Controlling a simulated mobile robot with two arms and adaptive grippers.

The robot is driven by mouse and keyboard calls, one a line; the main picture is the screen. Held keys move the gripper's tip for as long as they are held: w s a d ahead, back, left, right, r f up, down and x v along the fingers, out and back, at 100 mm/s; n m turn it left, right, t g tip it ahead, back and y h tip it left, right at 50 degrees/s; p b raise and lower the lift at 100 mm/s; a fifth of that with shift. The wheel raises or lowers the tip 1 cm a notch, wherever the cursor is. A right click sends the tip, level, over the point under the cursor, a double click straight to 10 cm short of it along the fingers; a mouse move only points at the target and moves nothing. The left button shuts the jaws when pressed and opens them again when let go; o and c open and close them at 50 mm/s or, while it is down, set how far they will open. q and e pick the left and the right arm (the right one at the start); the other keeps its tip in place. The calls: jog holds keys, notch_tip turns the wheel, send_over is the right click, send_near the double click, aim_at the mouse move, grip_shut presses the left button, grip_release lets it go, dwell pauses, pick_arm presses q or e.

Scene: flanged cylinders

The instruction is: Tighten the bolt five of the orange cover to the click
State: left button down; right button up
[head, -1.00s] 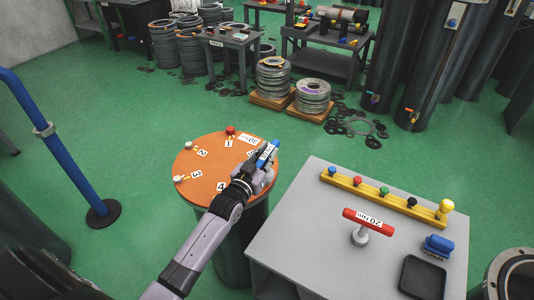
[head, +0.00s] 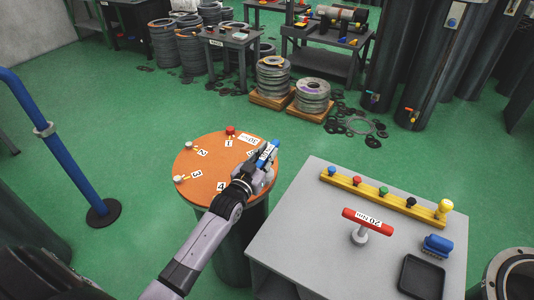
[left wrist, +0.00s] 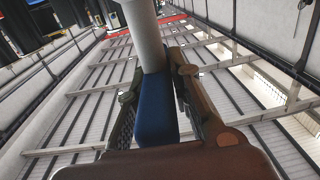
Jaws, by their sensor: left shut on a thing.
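The round orange cover (head: 210,165) lies on top of a dark drum. Bolt one (head: 230,130) has a red head. Bolts two (head: 189,146) and three (head: 180,178) have pale heads. My left gripper (head: 262,164) is over the cover's right edge, shut on a blue-handled wrench (head: 270,150) with a white label. In the left wrist view the blue handle (left wrist: 155,108) sits between the fingers, with a grey shaft running from it. Bolt five and the tool's working end are hidden behind the gripper. My right gripper is not in view.
A grey bench (head: 310,220) stands at the right. It carries a red-handled "20 Nm" wrench (head: 352,216), a yellow rack (head: 385,198) with coloured knobs, a blue brush-like item (head: 438,245) and a black tray (head: 421,277). A blue post (head: 65,160) stands at the left.

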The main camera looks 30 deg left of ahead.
pick_arm(q)
jog(key=shift+f, duration=0.2)
jog(key=shift+f+b, duration=0.85)
jog(key=shift+f, duration=0.25)
dwell(0.6)
jog(key=shift+h, duration=0.3)
jog(key=shift+a+f+m+h, duration=0.15)
jog(key=shift+m+h, duration=1.15)
jog(key=shift+h, duration=0.2)
jog(key=shift+g+h, duration=0.3)
jog(key=shift+h, duration=0.2)
jog(key=shift+m+h, duration=0.3)
jog(key=shift+m, duration=0.2)
